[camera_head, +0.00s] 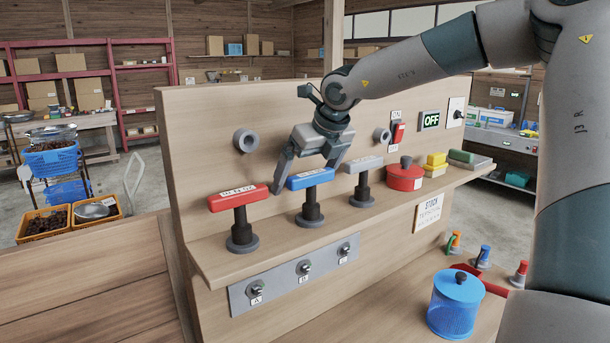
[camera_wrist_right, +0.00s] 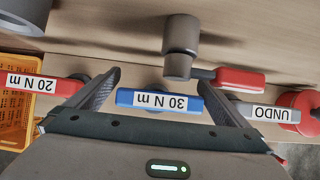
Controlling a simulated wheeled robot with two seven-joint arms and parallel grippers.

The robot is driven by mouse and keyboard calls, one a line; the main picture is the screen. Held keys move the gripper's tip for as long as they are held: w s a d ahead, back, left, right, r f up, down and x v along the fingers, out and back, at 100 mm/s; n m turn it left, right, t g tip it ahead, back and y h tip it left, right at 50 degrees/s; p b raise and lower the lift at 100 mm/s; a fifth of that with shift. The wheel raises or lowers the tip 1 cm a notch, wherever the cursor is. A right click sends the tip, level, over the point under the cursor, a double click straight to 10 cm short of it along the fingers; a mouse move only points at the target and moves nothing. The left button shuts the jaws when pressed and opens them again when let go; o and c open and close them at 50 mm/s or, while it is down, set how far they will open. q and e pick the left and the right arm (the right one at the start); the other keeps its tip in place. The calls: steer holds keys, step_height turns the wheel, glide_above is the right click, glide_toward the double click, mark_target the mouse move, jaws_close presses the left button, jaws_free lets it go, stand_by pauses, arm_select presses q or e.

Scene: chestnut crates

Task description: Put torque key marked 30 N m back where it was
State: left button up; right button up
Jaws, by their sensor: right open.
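The torque key marked 30 N m (camera_head: 309,178) has a blue bar handle on a dark stem. It stands upright in a round grey base on the shelf, between a red key (camera_head: 238,198) and a grey key (camera_head: 362,163). My right gripper (camera_head: 308,176) is open, with its fingers near the two ends of the blue handle. In the right wrist view the blue handle (camera_wrist_right: 158,99) lies between the open fingers. There the red key reads 20 N m (camera_wrist_right: 38,84) and the grey one UNDO (camera_wrist_right: 262,111). My left gripper is out of view.
The shelf (camera_head: 275,236) also holds a red pot (camera_head: 404,178) and yellow and green blocks to the right. Grey round fittings (camera_head: 246,140) stick out from the wall panel. A switch plate (camera_head: 281,278) lies below the shelf. A blue mesh canister (camera_head: 455,306) stands at lower right.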

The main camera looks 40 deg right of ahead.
steer(key=b+v, duration=0.4)
steer(key=v, duration=0.8)
steer(key=shift+r, duration=0.15)
steer(key=shift+w, duration=0.1)
